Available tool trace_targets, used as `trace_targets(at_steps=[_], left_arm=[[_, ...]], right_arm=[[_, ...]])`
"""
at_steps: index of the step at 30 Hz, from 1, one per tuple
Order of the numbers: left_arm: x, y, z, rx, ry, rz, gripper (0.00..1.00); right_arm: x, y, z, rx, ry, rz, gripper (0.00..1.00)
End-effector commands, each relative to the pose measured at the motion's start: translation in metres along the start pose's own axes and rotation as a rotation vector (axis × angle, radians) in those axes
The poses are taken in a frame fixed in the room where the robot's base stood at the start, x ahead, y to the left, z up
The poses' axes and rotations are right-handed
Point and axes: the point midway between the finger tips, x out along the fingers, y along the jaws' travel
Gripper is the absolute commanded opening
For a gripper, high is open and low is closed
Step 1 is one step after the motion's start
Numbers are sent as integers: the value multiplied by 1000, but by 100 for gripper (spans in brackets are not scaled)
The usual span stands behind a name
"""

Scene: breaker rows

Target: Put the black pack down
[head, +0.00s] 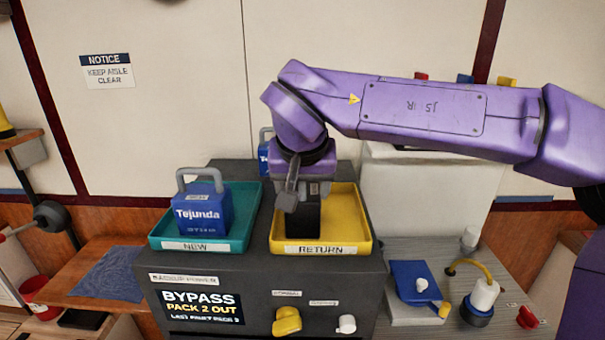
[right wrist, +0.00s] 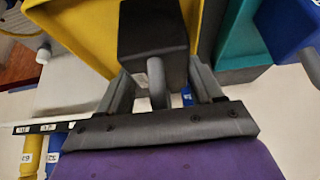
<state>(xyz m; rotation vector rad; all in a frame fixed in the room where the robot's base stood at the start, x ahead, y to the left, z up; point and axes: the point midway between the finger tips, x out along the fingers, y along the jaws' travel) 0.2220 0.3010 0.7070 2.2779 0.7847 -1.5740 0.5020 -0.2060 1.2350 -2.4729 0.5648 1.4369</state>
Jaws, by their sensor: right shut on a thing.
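The black pack (head: 303,220) is upright at the yellow RETURN tray (head: 362,225), within its walls in the head view. I cannot tell whether its base rests on the tray floor. My right gripper (head: 303,188) comes down from above and is shut on the pack's grey handle. In the right wrist view the fingers of my right gripper (right wrist: 160,90) stand either side of the grey handle, with the black pack (right wrist: 153,35) beyond and the yellow tray (right wrist: 85,25) behind it. My left gripper is not in view.
A blue Tejunda pack (head: 203,212) stands in the teal NEW tray (head: 254,205) to the left. Another blue pack (head: 264,158) shows behind the trays. Yellow knob (head: 287,321) and white knob (head: 346,323) sit on the cabinet front. A grey side surface (head: 400,255) carries several small parts.

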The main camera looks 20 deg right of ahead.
Motion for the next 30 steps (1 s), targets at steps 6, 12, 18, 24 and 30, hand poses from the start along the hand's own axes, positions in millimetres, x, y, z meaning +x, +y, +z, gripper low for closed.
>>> trace_targets(at_steps=[6,12,18,24,30], left_arm=[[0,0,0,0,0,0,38],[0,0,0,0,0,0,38],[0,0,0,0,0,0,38],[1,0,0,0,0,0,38],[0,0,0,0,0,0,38]], right_arm=[[-1,0,0,0,2,-1,0],[2,0,2,0,-4,2,91],[2,0,2,0,-3,2,91],[-20,-1,0,0,2,0,91],[-73,-1,0,0,3,0,91]])
